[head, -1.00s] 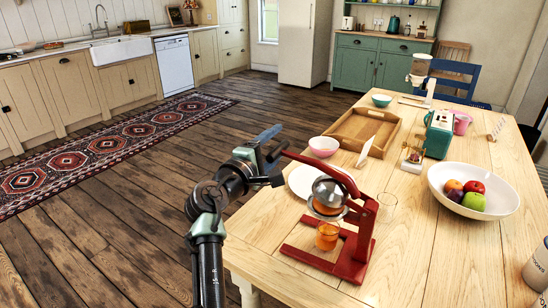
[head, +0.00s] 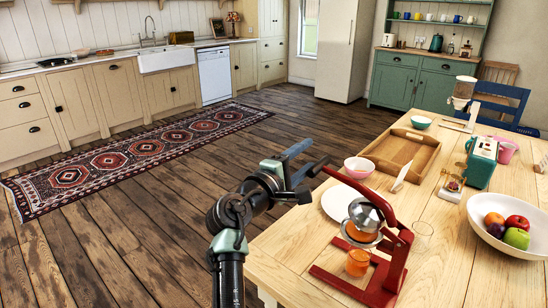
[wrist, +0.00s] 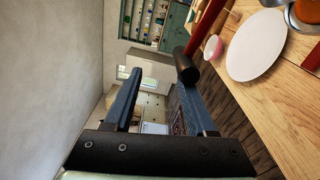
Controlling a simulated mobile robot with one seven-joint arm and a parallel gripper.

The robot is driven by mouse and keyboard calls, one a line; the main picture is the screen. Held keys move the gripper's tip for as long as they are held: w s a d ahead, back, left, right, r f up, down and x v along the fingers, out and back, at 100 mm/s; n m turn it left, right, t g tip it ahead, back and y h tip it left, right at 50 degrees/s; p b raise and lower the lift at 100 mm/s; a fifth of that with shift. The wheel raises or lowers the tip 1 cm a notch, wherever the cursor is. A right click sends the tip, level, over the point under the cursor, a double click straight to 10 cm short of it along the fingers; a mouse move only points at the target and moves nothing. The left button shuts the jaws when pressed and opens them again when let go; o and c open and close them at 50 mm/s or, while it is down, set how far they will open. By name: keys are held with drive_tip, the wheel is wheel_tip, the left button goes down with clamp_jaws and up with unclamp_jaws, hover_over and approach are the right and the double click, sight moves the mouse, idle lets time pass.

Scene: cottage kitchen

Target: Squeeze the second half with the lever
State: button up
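The red juicer (head: 395,262) stands at the table's near left. Its metal dome (head: 366,214) sits just above the cup, with a bit of orange showing below the dome; I cannot make out the orange half itself. A glass of orange juice (head: 358,263) stands under the cup. The red lever (head: 352,184) slants up to the left. In the wrist view its dark handle (wrist: 186,66) is by the right fingertip, not clearly between the fingers. My gripper (head: 316,152) is open and empty by the lever's end; its fingers (wrist: 157,90) are wide apart in the wrist view.
A white plate (head: 340,202) and a pink bowl (head: 358,167) lie behind the juicer. An empty glass (head: 422,236) stands to its right. Farther off are a wooden tray (head: 378,163), a green machine (head: 481,163) and a fruit bowl (head: 518,241). Floor left of the table is clear.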

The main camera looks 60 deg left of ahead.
drive_tip(key=p+v, duration=0.3)
drive_tip(key=v, duration=0.9)
drive_tip(key=shift+s+p, duration=0.15)
drive_tip(key=shift+p, duration=0.2)
idle(0.4)
drive_tip(key=shift+d, duration=0.15)
